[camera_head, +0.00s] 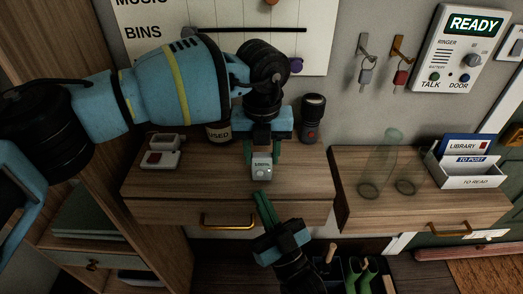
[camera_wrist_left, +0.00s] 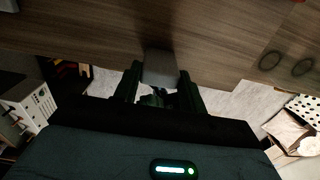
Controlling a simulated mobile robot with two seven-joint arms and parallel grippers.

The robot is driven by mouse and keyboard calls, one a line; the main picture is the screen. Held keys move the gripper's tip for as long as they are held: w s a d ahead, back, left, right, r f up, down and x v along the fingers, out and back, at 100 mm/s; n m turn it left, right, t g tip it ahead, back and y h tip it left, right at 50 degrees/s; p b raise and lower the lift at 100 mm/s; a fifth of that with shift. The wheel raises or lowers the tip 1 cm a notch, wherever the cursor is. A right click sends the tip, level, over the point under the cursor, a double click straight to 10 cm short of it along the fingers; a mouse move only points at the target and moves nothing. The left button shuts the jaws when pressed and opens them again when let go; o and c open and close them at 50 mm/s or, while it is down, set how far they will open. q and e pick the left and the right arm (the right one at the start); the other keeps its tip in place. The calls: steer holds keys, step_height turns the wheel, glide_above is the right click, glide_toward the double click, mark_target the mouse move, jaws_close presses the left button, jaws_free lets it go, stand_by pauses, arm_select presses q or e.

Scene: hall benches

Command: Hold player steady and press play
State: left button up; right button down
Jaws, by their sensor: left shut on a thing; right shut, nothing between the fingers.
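The player (camera_head: 261,168) is a small grey box with a label on its upper part and buttons below. It stands near the front edge of the left bench top (camera_head: 205,187). My left gripper (camera_head: 262,152) reaches it from behind and above and is shut on it. In the left wrist view the player (camera_wrist_left: 160,68) is a plain grey block between the dark fingers. My right gripper (camera_head: 260,196) is shut and empty. Its green fingertips point up towards the player's front from just below, seemingly a little apart from it.
A white two-part device (camera_head: 162,152) lies left on the bench. A dark tin (camera_head: 218,132) and a flashlight (camera_head: 312,118) stand at the back. The right bench top (camera_head: 425,206) holds clear glasses (camera_head: 378,165) and a letter tray (camera_head: 470,177). A drawer handle (camera_head: 229,222) sticks out below.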

steer(key=shift+s, duration=0.75)
arm_select(q)
steer(key=o, duration=1)
